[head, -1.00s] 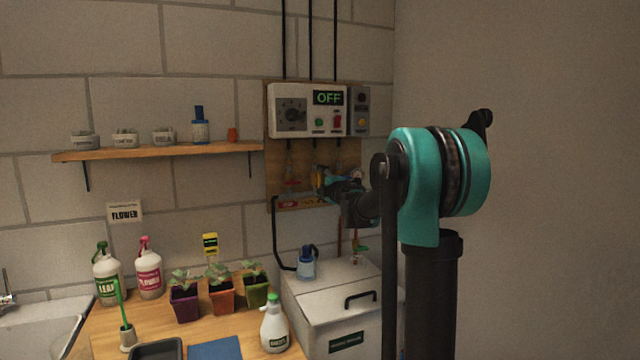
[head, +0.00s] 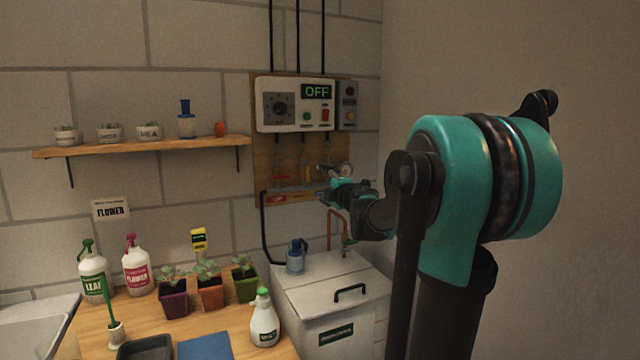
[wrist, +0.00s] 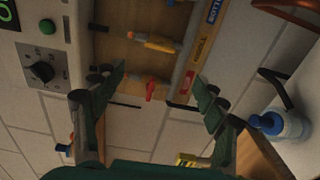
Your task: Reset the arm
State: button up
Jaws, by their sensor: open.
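My gripper (wrist: 158,95) is open in the wrist view, its two green-and-black fingers wide apart with nothing between them. Beyond the fingers is the wooden wall panel with a red valve handle (wrist: 151,90) and a yellow-orange tool (wrist: 155,42). In the head view my arm stands at the right, and its small far end with the gripper (head: 330,194) is in front of the lower right part of the wooden panel (head: 265,160). The fingertips are too small to make out there.
A control box (head: 296,104) reading OFF hangs above the panel. A white chest (head: 318,290) with a blue bottle (head: 295,257) stands below. The wooden bench (head: 95,325) holds potted seedlings (head: 209,286), a spray bottle (head: 264,318) and the LEAF (head: 94,272) and FLOWER (head: 137,266) bottles. A shelf (head: 150,146) is at left.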

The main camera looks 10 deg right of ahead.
jog(key=s+d+f+m+g+h, duration=0.2)
jog(key=s+d+f+m+h, duration=0.35)
jog(key=s+f+m, duration=0.3)
jog(key=s+d+f+m+g+h, duration=0.3)
jog(key=s+d+f+m+h, duration=0.1)
jog(key=s+d+f+m, duration=0.35)
jog(key=s+a+f+m+g+y, duration=0.2)
jog(key=s+a+f+g, duration=0.2)
jog(key=s+f, duration=0.7)
jog(key=s+a+f+m+g+y, duration=0.3)
jog(key=s+a+f, duration=0.5)
jog(key=s+f, duration=0.3)
jog(key=shift+s+g, duration=0.45)
jog(key=shift+g, duration=0.15)
